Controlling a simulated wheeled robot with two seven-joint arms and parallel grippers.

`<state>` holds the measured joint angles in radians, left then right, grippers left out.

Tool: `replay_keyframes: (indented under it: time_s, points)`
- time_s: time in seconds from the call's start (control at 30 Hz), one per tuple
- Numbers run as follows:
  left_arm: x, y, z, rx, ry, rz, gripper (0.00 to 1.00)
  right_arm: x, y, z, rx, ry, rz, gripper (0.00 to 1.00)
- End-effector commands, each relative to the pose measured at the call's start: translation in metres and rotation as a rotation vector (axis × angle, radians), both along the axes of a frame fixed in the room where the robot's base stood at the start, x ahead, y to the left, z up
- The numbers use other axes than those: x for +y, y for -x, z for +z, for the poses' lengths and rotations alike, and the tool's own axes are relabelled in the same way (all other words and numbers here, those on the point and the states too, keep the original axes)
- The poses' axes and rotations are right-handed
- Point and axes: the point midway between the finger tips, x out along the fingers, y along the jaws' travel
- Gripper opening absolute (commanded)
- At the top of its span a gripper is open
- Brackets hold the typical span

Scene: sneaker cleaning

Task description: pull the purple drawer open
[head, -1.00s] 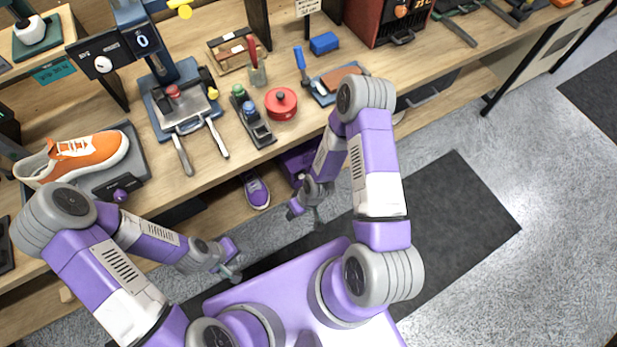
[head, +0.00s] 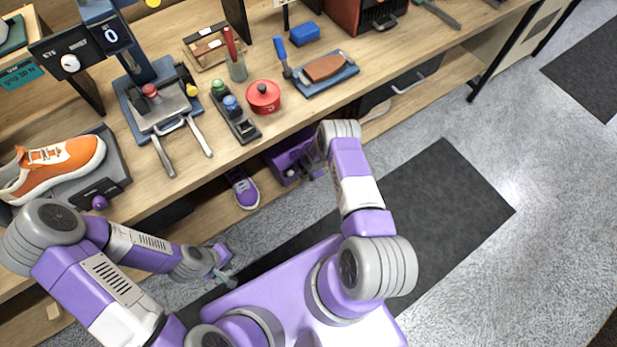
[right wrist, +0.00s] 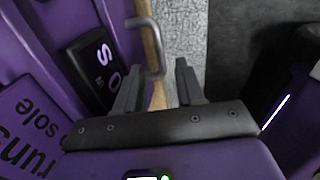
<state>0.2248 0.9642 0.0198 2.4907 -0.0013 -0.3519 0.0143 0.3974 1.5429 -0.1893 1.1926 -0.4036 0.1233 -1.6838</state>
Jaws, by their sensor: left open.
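The purple drawer (head: 284,166) is under the workbench, its front partly behind my right arm. In the right wrist view a purple front with lettering (right wrist: 30,115) fills the left side, and a grey bar handle (right wrist: 154,40) stands out beside it. My right gripper (right wrist: 159,68) is open, with the handle's near end between its fingertips; I cannot tell whether they touch. In the head view the right gripper (head: 313,168) is small and partly hidden by my arm. My left gripper (head: 226,272) is open and empty in front of the bench.
A purple sneaker (head: 245,190) sits on the lower shelf left of the drawer. The bench top (head: 205,165) above holds an orange sneaker (head: 55,165), a red pot (head: 263,96) and brushes. A dark mat (head: 440,205) lies on open floor to the right.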

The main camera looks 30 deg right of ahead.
Motion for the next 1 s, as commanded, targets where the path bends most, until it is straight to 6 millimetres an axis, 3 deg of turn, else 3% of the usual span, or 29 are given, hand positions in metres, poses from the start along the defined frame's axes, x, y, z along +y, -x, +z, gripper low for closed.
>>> replay_keyframes:
  time_s: [0.03,0.2,0.6,0.83,1.0]
  points:
    - [0.0,0.0,-0.007,0.0,0.0,0.0,0.43,0.0,-0.001,-0.013,0.001,0.0,-0.003,0.38]
    - [0.0,0.0,-0.016,0.0,0.0,0.0,0.43,0.0,-0.005,-0.032,0.0,-0.001,-0.003,0.38]
    - [0.0,0.0,-0.018,0.0,0.0,0.0,0.43,0.001,-0.007,-0.037,0.0,-0.002,-0.004,0.38]
    - [0.0,0.0,-0.018,0.0,0.0,0.0,0.43,0.001,-0.007,-0.037,0.0,-0.002,-0.004,0.03]
    - [0.0,0.0,-0.018,0.0,0.0,0.0,0.43,0.001,-0.007,-0.037,0.0,-0.002,-0.004,0.0]
